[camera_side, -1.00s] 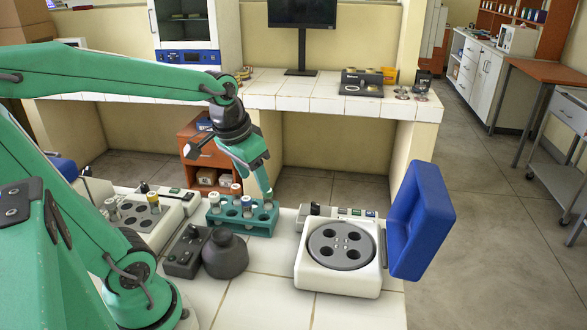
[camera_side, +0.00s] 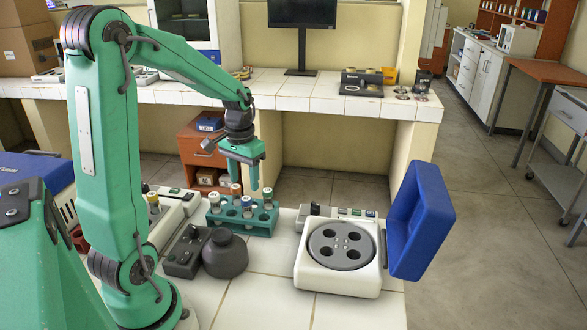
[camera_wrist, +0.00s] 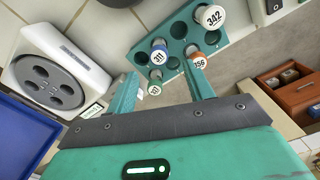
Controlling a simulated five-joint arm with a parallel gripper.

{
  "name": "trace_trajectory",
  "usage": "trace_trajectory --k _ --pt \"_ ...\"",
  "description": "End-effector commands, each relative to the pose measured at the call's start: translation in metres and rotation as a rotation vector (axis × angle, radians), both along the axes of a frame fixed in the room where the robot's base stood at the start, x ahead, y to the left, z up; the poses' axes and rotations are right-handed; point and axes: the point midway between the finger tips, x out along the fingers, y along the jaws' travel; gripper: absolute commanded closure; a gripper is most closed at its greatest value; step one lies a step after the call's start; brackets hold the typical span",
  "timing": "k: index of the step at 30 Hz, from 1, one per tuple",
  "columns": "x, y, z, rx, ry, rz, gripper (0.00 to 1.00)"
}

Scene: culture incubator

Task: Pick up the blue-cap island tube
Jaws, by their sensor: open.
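The blue-cap tube (camera_side: 247,204) stands upright in the green rack (camera_side: 262,226) in the side view. In the wrist view, its lid reads 311 (camera_wrist: 158,51), and the rack shows there too (camera_wrist: 178,18). My gripper (camera_side: 244,184) points down above the rack, open and empty. In the wrist view its fingers (camera_wrist: 163,78) spread on either side of the lower end of the rack. An orange-cap tube (camera_wrist: 197,61), a green-ringed tube (camera_wrist: 154,89) and a tube marked 342 (camera_wrist: 209,17) stand close by in the rack.
The centrifuge (camera_side: 315,276) with its blue lid (camera_side: 424,222) open stands right of the rack. A dark rounded object (camera_side: 225,256) and a control box (camera_side: 184,254) stand in front of it. White tiles in front are clear.

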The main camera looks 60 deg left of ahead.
Motion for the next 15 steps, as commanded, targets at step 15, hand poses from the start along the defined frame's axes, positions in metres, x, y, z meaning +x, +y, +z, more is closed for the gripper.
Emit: trace_trajectory --k 15 --pt "0.0 -0.001 -0.026 0.0 0.0 0.0 0.48"
